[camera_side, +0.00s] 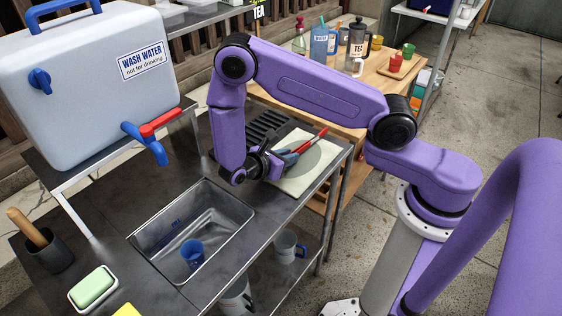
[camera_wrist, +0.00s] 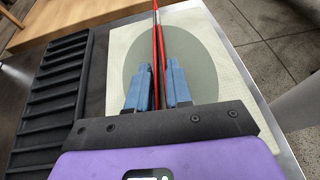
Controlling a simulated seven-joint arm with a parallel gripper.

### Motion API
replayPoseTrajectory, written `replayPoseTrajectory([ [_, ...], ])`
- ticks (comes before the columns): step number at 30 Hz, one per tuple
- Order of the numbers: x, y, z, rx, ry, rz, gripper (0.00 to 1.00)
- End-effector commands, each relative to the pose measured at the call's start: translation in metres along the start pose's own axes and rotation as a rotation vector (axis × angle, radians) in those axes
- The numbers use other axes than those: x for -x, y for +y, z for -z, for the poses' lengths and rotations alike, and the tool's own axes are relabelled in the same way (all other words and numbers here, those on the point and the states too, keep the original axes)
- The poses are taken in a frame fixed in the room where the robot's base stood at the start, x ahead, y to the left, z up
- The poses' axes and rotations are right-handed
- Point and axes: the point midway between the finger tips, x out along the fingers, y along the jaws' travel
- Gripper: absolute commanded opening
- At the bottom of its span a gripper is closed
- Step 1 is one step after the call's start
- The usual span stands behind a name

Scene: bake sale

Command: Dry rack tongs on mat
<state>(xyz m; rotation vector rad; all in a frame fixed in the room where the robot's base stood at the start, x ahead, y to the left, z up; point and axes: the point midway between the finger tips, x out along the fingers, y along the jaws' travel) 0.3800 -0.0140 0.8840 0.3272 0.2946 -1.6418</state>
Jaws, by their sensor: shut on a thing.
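My gripper (camera_side: 288,157) is over the pale mat (camera_side: 297,187) at the right end of the steel counter. Its blue fingers (camera_wrist: 160,68) are shut on the red tongs (camera_wrist: 155,28), which point away from the wrist across the mat. The tongs (camera_side: 313,139) also show red in the side view, slanting up and right past the fingers. I cannot tell whether they touch the mat. A grey-green oval covers the middle of the mat (camera_wrist: 118,62). The dark slotted rack (camera_wrist: 50,95) lies just left of the mat; its slots look empty in the wrist view.
A steel sink (camera_side: 205,225) with a blue cup (camera_side: 192,252) is left of my gripper. The wash water tank (camera_side: 85,85) stands behind it. A wooden table (camera_side: 375,85) with cups and a pitcher (camera_side: 357,47) is beyond the counter's right end.

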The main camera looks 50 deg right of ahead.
Motion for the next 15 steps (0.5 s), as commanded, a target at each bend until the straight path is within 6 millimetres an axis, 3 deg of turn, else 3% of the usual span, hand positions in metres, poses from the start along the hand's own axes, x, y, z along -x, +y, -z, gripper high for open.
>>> replayPoseTrajectory([
  [5, -0.016, 0.001, -0.006, 0.001, 0.0, 0.003, 0.0],
  [15, 0.016, -0.002, 0.007, 0.001, 0.001, -0.003, 0.0],
])
